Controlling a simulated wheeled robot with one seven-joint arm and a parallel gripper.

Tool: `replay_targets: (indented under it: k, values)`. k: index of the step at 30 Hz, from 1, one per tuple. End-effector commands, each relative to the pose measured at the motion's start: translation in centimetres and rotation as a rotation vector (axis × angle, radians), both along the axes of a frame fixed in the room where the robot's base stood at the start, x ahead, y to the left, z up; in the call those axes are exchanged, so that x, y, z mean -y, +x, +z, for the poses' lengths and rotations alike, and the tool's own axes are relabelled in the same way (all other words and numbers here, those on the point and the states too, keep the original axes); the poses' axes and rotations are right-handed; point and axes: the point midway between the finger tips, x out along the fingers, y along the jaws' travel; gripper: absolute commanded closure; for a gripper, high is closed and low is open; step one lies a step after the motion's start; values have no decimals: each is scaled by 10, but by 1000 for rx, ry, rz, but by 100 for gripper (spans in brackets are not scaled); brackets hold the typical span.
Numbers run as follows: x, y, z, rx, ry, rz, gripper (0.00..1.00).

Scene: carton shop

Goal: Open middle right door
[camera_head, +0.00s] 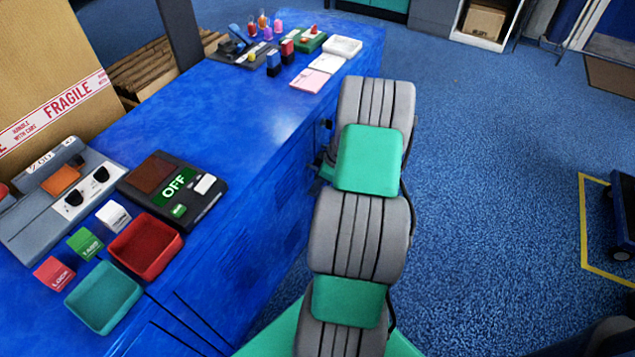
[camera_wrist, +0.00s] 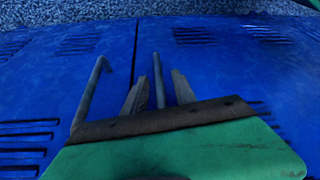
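In the wrist view two blue cabinet doors meet at a dark vertical seam. The right door (camera_wrist: 215,70) carries a straight bar handle (camera_wrist: 158,78) close to the seam. The left door (camera_wrist: 50,80) carries a similar grey handle (camera_wrist: 90,92), seen at a slant. My gripper (camera_wrist: 160,75) is open, its two fingers apart on either side of the right door's handle. Gaps show between the fingers and the bar; contact is not visible. Both doors look shut. In the head view my arm hides most of the gripper beside the blue counter's front (camera_head: 255,215).
The blue counter top (camera_head: 235,105) holds a register (camera_head: 62,200), an OFF device (camera_head: 175,190), a red tray (camera_head: 146,243), a teal tray (camera_head: 104,297), stamps and bottles. Blue carpet (camera_head: 500,180) to the right is open. A cart (camera_head: 622,215) stands at the right edge.

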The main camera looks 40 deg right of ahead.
Motion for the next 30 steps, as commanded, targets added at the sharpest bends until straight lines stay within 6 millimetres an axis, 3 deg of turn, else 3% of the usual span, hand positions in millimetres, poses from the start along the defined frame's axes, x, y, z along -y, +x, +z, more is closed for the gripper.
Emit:
replay_targets:
  k: [13,30]
  values:
    - [1,-1,0,0,0,-2,100]
    - [1,-1,1,0,0,-2,100]
